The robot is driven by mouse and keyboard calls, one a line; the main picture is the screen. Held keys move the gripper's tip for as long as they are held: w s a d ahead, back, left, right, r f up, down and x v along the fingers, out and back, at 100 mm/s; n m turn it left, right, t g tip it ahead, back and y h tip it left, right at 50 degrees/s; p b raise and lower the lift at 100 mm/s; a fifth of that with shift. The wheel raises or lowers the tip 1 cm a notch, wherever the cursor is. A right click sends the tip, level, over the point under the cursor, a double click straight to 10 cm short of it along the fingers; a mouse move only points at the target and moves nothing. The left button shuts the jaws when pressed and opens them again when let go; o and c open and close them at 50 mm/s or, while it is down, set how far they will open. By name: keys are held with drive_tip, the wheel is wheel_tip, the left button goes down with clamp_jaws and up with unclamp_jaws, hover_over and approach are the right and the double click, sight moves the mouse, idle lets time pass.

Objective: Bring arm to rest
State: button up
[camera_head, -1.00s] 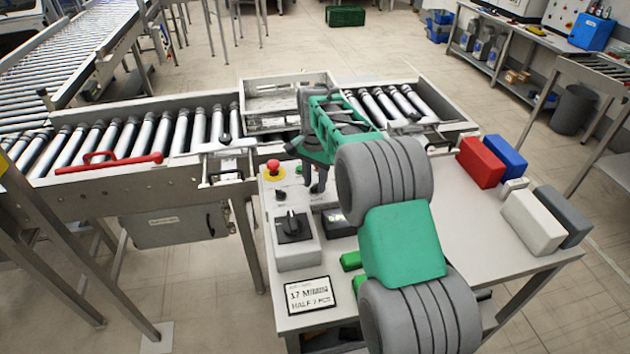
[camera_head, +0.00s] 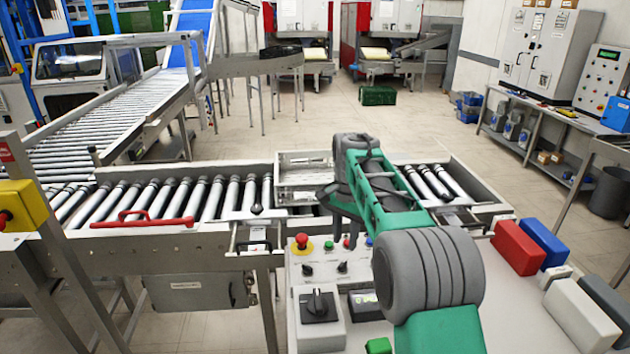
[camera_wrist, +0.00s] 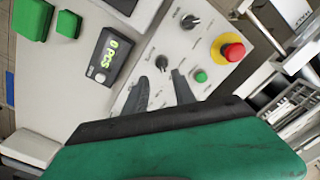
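My arm, green and grey, reaches over the control table in the head view. My gripper (camera_head: 338,212) hangs above the back of the control panel, pointing down. In the wrist view my gripper (camera_wrist: 160,80) shows two dark fingers with a gap between them and nothing held. Beyond the fingers is the grey control panel (camera_wrist: 150,60) with a red emergency button (camera_wrist: 233,52), a green button and black knobs. Whether the fingertips are clear of the panel is hard to tell, but no contact shows.
The roller conveyor (camera_head: 140,198) with a red handle (camera_head: 145,219) runs behind and left. Red (camera_head: 517,248), blue (camera_head: 545,240), white (camera_head: 580,315) and grey boxes stand at the table's right. A counter display (camera_wrist: 112,55) and green blocks (camera_wrist: 34,18) lie near the panel.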

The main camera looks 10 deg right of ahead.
drive_tip(key=s+r+n+t, duration=0.1)
drive_tip(key=s+r+n, duration=0.1)
drive_tip(key=s, duration=0.5)
drive_tip(key=s+r+n+t, duration=0.1)
drive_tip(key=s+r+n, duration=0.2)
drive_tip(key=s, duration=0.5)
drive_tip(key=s+f+n+t, duration=0.1)
drive_tip(key=s+f+n, duration=0.3)
drive_tip(key=s, duration=0.9)
wheel_tip(320, 180, down, 3)
drive_tip(key=shift+r+t, duration=0.1)
drive_tip(key=shift+t, duration=0.3)
drive_tip(key=shift+d, duration=0.1)
